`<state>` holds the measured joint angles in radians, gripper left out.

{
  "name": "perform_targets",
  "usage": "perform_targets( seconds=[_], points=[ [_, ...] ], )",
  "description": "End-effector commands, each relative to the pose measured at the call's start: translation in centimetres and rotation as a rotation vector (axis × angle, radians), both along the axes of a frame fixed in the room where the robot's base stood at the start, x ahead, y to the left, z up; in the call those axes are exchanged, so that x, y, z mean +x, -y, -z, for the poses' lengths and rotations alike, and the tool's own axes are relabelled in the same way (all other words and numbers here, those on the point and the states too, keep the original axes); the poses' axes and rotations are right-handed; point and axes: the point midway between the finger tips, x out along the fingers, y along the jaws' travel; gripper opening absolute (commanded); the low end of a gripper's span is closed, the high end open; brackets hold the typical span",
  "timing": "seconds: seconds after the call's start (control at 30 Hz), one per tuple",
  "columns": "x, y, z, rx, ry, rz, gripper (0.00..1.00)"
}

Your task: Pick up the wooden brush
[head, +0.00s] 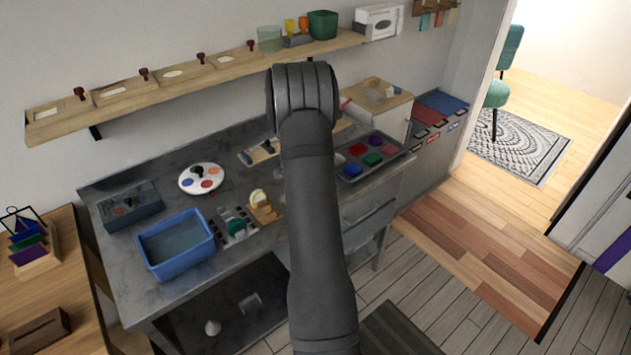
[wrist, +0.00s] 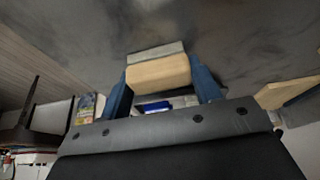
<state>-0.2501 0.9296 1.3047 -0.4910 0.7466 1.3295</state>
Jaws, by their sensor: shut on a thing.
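The wooden brush (wrist: 158,74) shows in the wrist view as a pale wooden block with a grey strip along its upper edge. My gripper (wrist: 161,83) has its blue fingers on either side of the wood and is shut on it. A grey, blurred surface lies beyond it; whether the brush touches that surface I cannot tell. In the head view my dark arm stands in front of the counter, and the gripper and brush are hidden behind it.
The grey counter (head: 120,222) bears a blue tub (head: 175,246), a round white palette (head: 201,178), a dark box (head: 131,207) and a dark tray (head: 352,177) of coloured pieces. A wooden shelf (head: 180,82) runs along the wall above.

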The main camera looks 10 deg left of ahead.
Motion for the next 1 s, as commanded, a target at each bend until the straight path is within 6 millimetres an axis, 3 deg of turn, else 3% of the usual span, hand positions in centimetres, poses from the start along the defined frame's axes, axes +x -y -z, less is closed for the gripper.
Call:
perform_targets(
  seconds=[0.27,0.5,0.8,1.0],
  points=[
    [0.0,0.0,-0.8,0.000,0.002,0.001,0.35],
    [0.1,0.1,-4.6,0.001,0.005,0.000,0.35],
    [-2.7,6.6,-8.4,0.000,0.003,0.002,0.35],
    [-3.9,9.5,-10.2,0.001,0.002,0.001,0.35]
  ],
)
